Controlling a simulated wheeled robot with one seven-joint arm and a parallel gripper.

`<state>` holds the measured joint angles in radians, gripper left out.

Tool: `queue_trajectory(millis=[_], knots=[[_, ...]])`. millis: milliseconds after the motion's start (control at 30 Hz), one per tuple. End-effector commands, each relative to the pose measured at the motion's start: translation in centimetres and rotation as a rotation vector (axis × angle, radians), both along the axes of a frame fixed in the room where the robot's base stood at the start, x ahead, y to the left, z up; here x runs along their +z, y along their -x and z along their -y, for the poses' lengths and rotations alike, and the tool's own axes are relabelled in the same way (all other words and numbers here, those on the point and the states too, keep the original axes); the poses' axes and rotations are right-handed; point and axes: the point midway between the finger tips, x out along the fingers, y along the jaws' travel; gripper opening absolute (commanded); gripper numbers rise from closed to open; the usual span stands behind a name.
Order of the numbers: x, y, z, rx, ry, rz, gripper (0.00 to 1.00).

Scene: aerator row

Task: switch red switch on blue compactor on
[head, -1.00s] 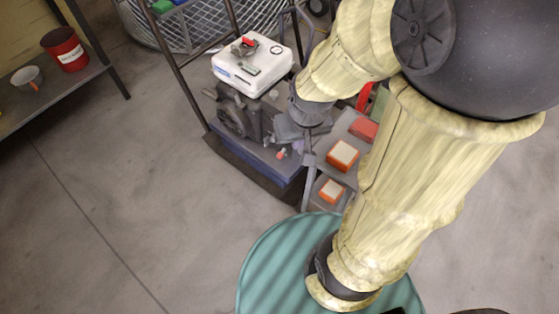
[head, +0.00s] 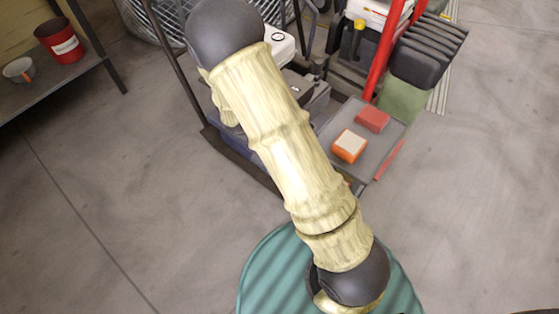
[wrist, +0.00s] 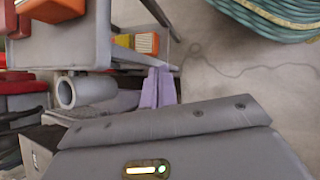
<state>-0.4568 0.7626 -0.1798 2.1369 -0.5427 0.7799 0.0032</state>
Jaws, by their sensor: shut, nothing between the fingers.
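The blue compactor (head: 243,147) shows only as a small bluish part beside my arm in the head view; my arm covers most of it. Its red switch is hidden in the head view, and I cannot make it out in the wrist view. My gripper (wrist: 158,88) shows in the wrist view as two pale purple fingers close together, shut and empty. They are near a grey cylinder (wrist: 78,92) on a dark machine. In the head view my gripper is hidden behind the arm.
A grey shelf (head: 352,172) beside the machine holds an orange box (head: 349,146) and a red box (head: 372,119). A white machine (head: 281,43) stands behind my arm. A teal ribbed round object (wrist: 275,14) is at the wrist view's top right.

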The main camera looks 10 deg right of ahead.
Motion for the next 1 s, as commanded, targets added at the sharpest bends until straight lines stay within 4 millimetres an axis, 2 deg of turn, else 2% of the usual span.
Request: queue_trajectory(millis=[33, 367, 533, 700, 833, 1000], knots=[[-2.2, -0.4, -0.1, 0.057, 0.054, -0.038, 0.00], [-11.0, -3.9, -0.4, 0.433, 0.448, -0.212, 0.00], [-15.1, -6.0, -1.5, 0.640, 0.672, -0.263, 0.00], [-19.2, -8.0, -3.7, 0.851, 0.906, -0.283, 0.00], [-21.6, -9.0, -5.4, 0.985, 1.053, -0.279, 0.00], [-22.7, -9.5, -6.6, 1.060, 1.140, -0.269, 0.00]])
